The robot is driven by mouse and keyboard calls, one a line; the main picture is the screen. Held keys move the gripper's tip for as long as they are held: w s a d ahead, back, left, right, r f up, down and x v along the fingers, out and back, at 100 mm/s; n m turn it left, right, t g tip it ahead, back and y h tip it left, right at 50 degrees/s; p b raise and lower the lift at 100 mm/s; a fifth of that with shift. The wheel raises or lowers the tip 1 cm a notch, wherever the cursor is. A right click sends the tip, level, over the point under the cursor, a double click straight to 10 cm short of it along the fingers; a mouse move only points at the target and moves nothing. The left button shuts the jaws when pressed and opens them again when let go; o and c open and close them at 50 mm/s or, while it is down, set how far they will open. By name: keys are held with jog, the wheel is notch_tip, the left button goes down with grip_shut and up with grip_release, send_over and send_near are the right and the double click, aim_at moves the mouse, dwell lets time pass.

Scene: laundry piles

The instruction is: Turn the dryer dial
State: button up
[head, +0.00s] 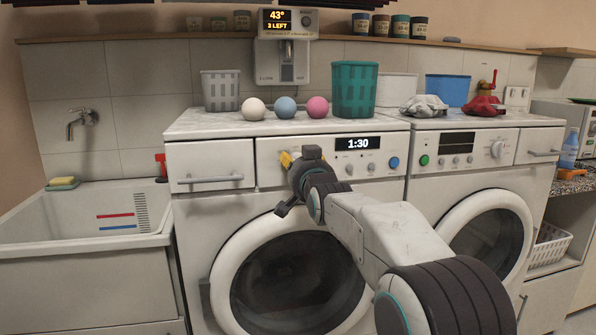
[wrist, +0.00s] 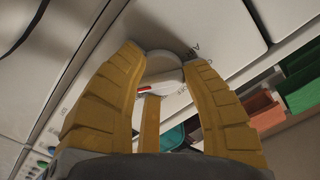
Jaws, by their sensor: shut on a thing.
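A white round dial (wrist: 163,72) with a red mark shows in the wrist view, on a white panel with partly hidden lettering. My gripper (wrist: 165,62) has its yellow fingers on both sides of the dial and is shut on it. In the head view my gripper (head: 289,158) is at the control panel of the left machine (head: 205,215), left of its display (head: 358,143), which reads 1:30. The gripper and wrist hide the dial there. The right machine (head: 540,140) has its own white dial (head: 497,149), which is untouched.
Three dryer balls, white (head: 254,109), blue (head: 285,107) and pink (head: 317,107), and a green basket (head: 355,88) stand on top of the left machine. A drawer handle (head: 210,179) sticks out at left. A sink (head: 85,225) stands further left.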

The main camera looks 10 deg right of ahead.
jog(key=shift+r, duration=0.5)
jog(key=o, duration=0.8)
jog(key=shift+d, duration=0.1)
jog(key=shift+c, duration=0.2)
jog(key=o, duration=0.4)
jog(key=shift+f, duration=0.3)
jog(key=shift+o, duration=0.2)
jog(key=shift+s, duration=0.1)
jog(key=s, duration=1.1)
jog(key=shift+s, duration=0.4)
jog(key=s+f+n+g+p, duration=0.1)
jog(key=s+n+g+p, duration=0.2)
jog(key=s+g+p, duration=0.4)
jog(key=s+f+n+g+p, duration=0.2)
jog(key=s+g+p, duration=0.5)
jog(key=s+p, duration=1.1)
jog(key=s+n, duration=0.1)
jog(key=s, duration=0.7)
jog(key=shift+g+p, duration=0.3)
jog(key=shift+p, duration=0.1)
